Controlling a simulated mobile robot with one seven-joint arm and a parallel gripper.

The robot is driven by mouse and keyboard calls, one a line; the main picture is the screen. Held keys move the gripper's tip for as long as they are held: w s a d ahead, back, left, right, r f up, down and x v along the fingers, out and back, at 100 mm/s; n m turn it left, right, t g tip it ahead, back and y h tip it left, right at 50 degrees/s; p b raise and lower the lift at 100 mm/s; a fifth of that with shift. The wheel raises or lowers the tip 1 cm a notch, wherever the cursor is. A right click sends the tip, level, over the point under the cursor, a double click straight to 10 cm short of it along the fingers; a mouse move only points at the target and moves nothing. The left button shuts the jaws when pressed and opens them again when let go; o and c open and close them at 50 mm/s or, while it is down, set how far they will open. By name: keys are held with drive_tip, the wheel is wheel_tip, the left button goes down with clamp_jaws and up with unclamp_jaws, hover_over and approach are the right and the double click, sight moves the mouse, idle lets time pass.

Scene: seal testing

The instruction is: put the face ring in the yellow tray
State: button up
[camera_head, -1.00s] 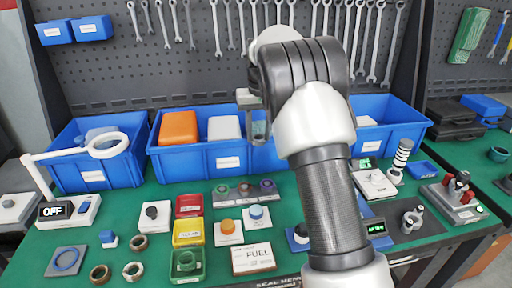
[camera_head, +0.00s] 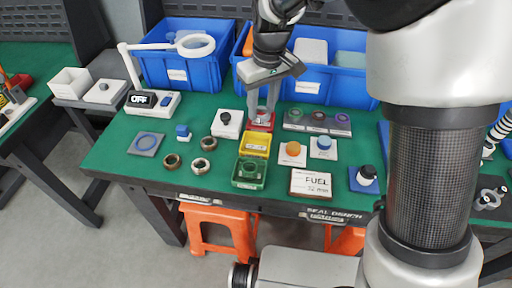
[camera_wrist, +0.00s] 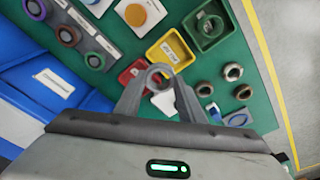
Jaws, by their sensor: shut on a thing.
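The yellow tray (camera_head: 256,141) sits on the green bench between the red tray (camera_head: 263,121) and the green tray (camera_head: 249,183). It also shows beyond my fingertips in the wrist view (camera_wrist: 171,50). My gripper (camera_head: 262,117) points down above the red tray, behind the yellow one. In the wrist view it is shut on a grey ring (camera_wrist: 159,70), which looks like the face ring. The fingers hide part of the ring. The ring appears to be above the trays, but its exact height is hard to tell.
The green tray holds a dark green ring (camera_head: 249,167). Several metal rings (camera_head: 200,165) lie left of the trays. A FUEL card (camera_head: 311,183) and orange-capped (camera_head: 293,149) and blue-capped (camera_head: 324,143) pieces lie right. Blue bins (camera_head: 186,70) and a lamp magnifier (camera_head: 195,45) stand behind.

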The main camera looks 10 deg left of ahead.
drive_tip(key=shift+s+a+f+n, duration=0.15)
drive_tip(key=shift+s+a+f, duration=0.15)
drive_tip(key=shift+s, duration=0.2)
drive_tip(key=shift+s+a+f+n, duration=0.15)
drive_tip(key=shift+s+a+f, duration=0.15)
drive_tip(key=shift+s, duration=0.15)
drive_tip(key=b, duration=0.1)
hover_over(255, 147)
drive_tip(key=f, duration=0.5)
drive_tip(key=shift+s+d+f, duration=0.15)
drive_tip(key=shift+d+f, duration=0.05)
drive_tip(key=shift+f, duration=0.05)
drive_tip(key=shift+f+b, duration=0.65)
drive_tip(key=shift+f, duration=1.3)
drive_tip(key=shift+f, duration=0.1)
drive_tip(key=shift+f, duration=0.15)
drive_tip(key=o, duration=0.9)
drive_tip(key=shift+c, duration=0.2)
wheel_tip(255, 147, up, 12)
drive_tip(key=s+d+p, duration=0.1)
drive_tip(key=p, duration=0.1)
drive_tip(key=shift+r, duration=0.25)
